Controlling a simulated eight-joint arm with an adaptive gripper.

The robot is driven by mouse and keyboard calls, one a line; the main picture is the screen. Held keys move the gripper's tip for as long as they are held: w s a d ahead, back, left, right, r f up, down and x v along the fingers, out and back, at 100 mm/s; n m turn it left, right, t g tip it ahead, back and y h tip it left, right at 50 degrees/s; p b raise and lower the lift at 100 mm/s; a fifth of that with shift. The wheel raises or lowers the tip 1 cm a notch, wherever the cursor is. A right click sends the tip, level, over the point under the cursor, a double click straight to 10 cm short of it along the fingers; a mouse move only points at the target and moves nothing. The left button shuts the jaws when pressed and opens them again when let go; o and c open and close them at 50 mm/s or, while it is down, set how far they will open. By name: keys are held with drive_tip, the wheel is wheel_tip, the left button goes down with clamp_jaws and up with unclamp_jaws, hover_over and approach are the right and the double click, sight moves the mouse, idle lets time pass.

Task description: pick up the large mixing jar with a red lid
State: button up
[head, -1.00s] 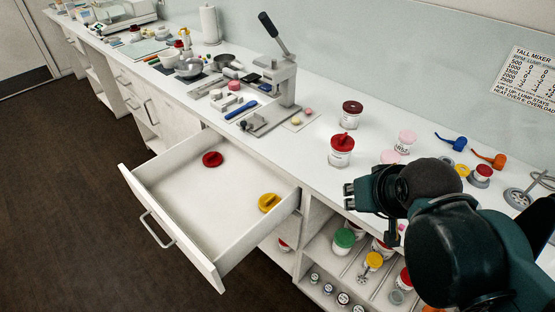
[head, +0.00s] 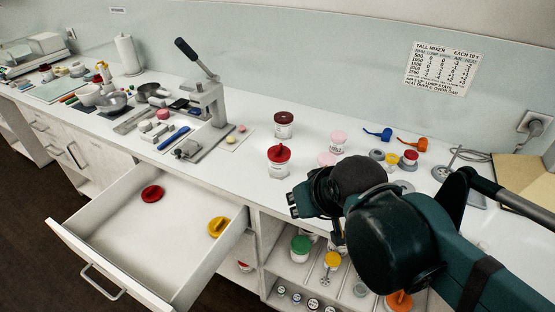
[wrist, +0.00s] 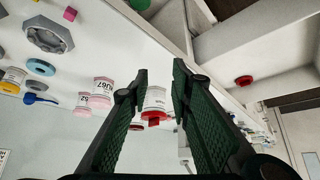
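A white jar with a bright red knobbed lid (head: 278,160) stands upright on the counter, left of and beyond my gripper. A similar white jar with a dark red lid (head: 284,125) stands behind it. My gripper (head: 297,203) is over the counter's front edge, apart from both jars. In the wrist view my gripper (wrist: 158,78) has its two green fingers spread with nothing held. A red-lidded white jar (wrist: 155,101) shows upside down in the gap between them, farther off. The jars' relative sizes are hard to judge.
An open drawer (head: 75,228) juts out at left, holding red and yellow lids. A lever press (head: 207,105) stands left of the jars. Pink-lidded jars (head: 338,142) and blue and orange scoops (head: 379,134) lie to the right. Lidded jars (head: 300,246) fill shelves below.

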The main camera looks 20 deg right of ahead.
drive_tip(key=o, duration=1.2)
